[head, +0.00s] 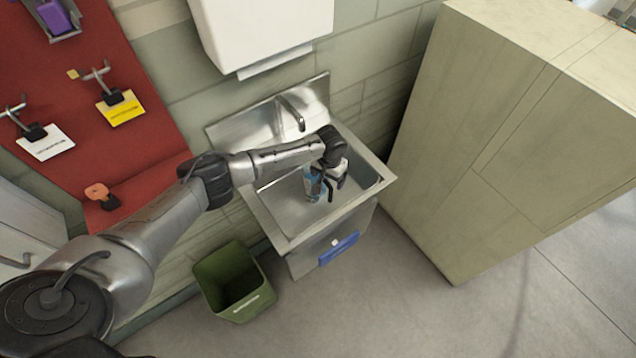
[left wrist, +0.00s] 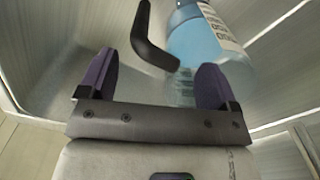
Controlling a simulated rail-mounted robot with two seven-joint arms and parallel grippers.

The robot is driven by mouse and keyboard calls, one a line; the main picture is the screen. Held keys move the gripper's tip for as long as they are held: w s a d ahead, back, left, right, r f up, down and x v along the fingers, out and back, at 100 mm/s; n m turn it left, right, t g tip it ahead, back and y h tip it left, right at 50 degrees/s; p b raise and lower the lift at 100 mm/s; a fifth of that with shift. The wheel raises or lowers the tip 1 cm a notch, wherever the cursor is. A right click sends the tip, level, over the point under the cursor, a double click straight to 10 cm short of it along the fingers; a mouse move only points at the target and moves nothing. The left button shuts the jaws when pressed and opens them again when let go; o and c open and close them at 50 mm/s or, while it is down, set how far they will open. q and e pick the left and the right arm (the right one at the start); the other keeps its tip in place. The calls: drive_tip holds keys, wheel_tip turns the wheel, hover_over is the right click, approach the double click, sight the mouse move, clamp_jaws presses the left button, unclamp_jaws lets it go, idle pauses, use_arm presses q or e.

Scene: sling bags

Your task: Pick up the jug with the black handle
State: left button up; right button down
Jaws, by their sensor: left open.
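The jug (head: 312,187) is a clear, bluish vessel standing in the metal sink (head: 287,222). In the left wrist view the jug (left wrist: 200,40) shows a pale printed label and a black handle (left wrist: 150,42) whose lower end hangs free. My left gripper (left wrist: 160,80) is open, with the end of the handle showing between its two purple-dark fingers. I cannot tell whether a finger touches the handle or jug. In the head view the left gripper (head: 333,184) is over the sink beside the jug and partly hides it. My right gripper is not in view.
A faucet (head: 292,113) rises at the sink's back, below a white wall dispenser (head: 262,35). A large beige cabinet (head: 470,130) stands close on the right. A green bin (head: 215,275) is on the floor at the sink's left. A red tool board (head: 130,140) hangs at left.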

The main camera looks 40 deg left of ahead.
use_arm(q)
drive_tip(key=shift+f, duration=0.4)
drive_tip(key=shift+c, duration=0.5)
clamp_jaws()
idle(0.7)
